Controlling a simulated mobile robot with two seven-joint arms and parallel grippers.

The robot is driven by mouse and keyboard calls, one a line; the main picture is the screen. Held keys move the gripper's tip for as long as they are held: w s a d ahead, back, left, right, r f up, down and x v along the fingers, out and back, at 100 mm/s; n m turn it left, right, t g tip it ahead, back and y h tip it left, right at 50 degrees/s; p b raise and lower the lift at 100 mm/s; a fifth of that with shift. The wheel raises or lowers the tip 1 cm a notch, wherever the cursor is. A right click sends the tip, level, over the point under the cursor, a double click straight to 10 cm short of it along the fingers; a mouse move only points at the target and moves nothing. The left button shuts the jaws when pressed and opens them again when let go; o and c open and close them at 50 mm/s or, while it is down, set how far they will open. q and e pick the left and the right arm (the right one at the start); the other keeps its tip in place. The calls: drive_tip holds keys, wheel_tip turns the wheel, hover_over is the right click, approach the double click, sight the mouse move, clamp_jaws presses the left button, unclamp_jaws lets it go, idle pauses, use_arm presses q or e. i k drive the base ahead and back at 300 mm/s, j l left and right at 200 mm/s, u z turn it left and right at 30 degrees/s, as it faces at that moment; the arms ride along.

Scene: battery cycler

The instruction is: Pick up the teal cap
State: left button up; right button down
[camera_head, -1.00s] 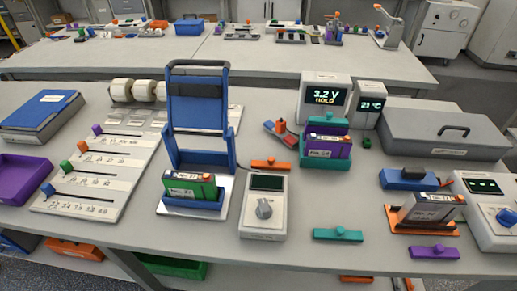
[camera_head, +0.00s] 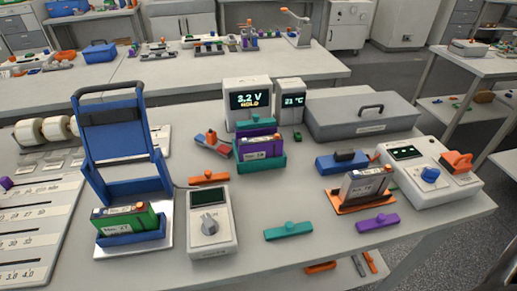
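A teal cap (camera_head: 288,231), a flat bar with a small round knob on top, lies on the near part of the table, right of the handheld meter. Another teal piece with a knob (camera_head: 256,125) shows behind and above the purple battery (camera_head: 258,146) that stands in the teal holder (camera_head: 262,164). I cannot tell if it is a separate cap. Neither of my grippers is in view.
A purple cap (camera_head: 377,223) lies right of the teal cap, and an orange cap (camera_head: 209,178) lies further left. The grey meter (camera_head: 211,222), the orange holder (camera_head: 352,203) and the blue stand (camera_head: 118,150) stand nearby. The table around the teal cap is clear.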

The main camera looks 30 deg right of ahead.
sight(290, 228)
drive_tip(key=z, duration=1.15)
